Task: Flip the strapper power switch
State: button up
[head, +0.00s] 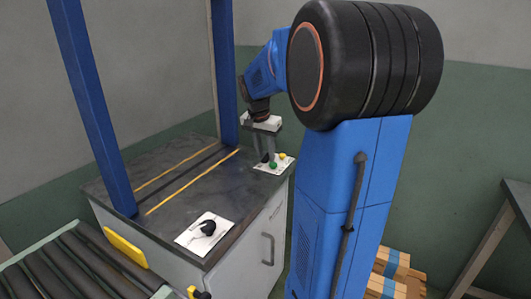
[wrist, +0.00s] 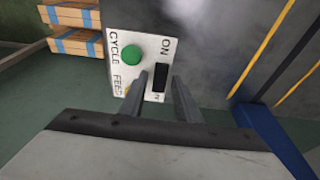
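The power switch (wrist: 161,76) is a black rocker on a white panel (wrist: 121,40), with "ON" printed beside one end. In the wrist view it shows between the two fingers of my gripper (wrist: 160,82). The fingers stand apart with nothing held, and their tips point at the panel. I cannot tell whether they touch the switch. In the head view my gripper (head: 265,151) is over the same panel (head: 283,168) at the far right corner of the strapper table (head: 190,195). The switch there is largely hidden by the gripper.
A green button (wrist: 132,55) is beside the switch, and a yellow button (head: 282,156) is close by. A second white plate (head: 190,237) with a black knob (head: 208,227) is at the table's near edge. Blue posts (head: 92,105) flank the table. A roller conveyor (head: 75,265) is at lower left.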

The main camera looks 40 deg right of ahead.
dwell(0.3)
jog(key=v, duration=1.7)
jog(key=shift+r, duration=0.2)
jog(key=shift+a, duration=0.1)
